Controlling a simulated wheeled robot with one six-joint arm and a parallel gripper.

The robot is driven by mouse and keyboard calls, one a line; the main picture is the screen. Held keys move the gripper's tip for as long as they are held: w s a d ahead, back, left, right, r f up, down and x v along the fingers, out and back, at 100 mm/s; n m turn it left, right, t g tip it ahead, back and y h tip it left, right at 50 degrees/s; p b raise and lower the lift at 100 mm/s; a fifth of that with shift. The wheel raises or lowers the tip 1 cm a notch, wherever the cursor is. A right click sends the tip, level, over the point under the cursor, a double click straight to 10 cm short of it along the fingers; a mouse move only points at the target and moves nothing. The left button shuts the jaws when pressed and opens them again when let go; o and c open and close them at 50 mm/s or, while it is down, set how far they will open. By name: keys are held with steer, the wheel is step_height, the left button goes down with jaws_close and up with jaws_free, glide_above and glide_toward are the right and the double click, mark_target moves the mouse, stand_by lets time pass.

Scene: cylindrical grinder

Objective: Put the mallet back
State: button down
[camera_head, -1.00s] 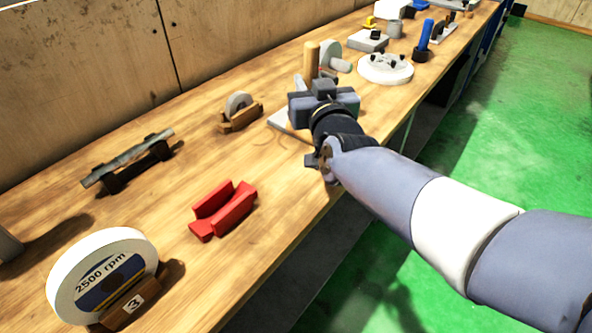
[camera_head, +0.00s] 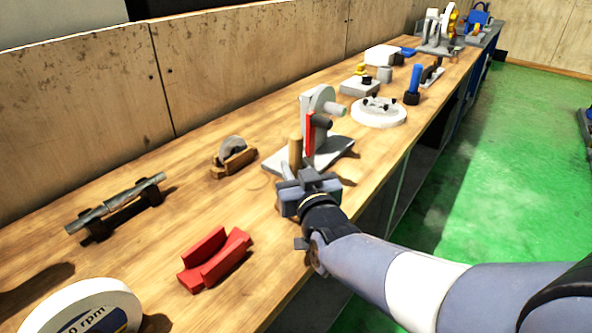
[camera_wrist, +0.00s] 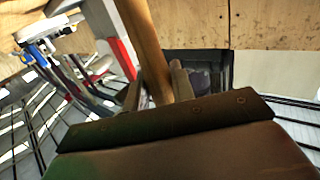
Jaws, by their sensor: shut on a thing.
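My gripper (camera_head: 292,183) is shut on a light wooden shaft (camera_head: 295,152), which looks like the mallet's handle. The shaft stands nearly upright above the jaws, over the near part of the bench. In the wrist view the shaft (camera_wrist: 146,40) runs down between the two fingers (camera_wrist: 157,92). The mallet's head cannot be made out in either view. A red cradle (camera_head: 213,262) with two raised sides lies empty on the bench, left of and nearer than my gripper.
A grey stand (camera_head: 318,105) with a red part is just behind the shaft. A dark rack (camera_head: 120,207) holds a metal bar. A small wheel sits in a wooden holder (camera_head: 236,162). A white "rpm" wheel (camera_head: 80,305) is nearest. Bench (camera_head: 190,215) between these is clear.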

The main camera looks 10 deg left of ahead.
steer(key=c, duration=1.6)
jaws_free()
steer(key=shift+f, duration=0.15)
steer(key=shift+c, duration=0.2)
steer(key=o, duration=0.4)
steer(key=shift+o, duration=0.2)
steer(key=shift+r, duration=0.2)
steer(key=v, duration=1.2)
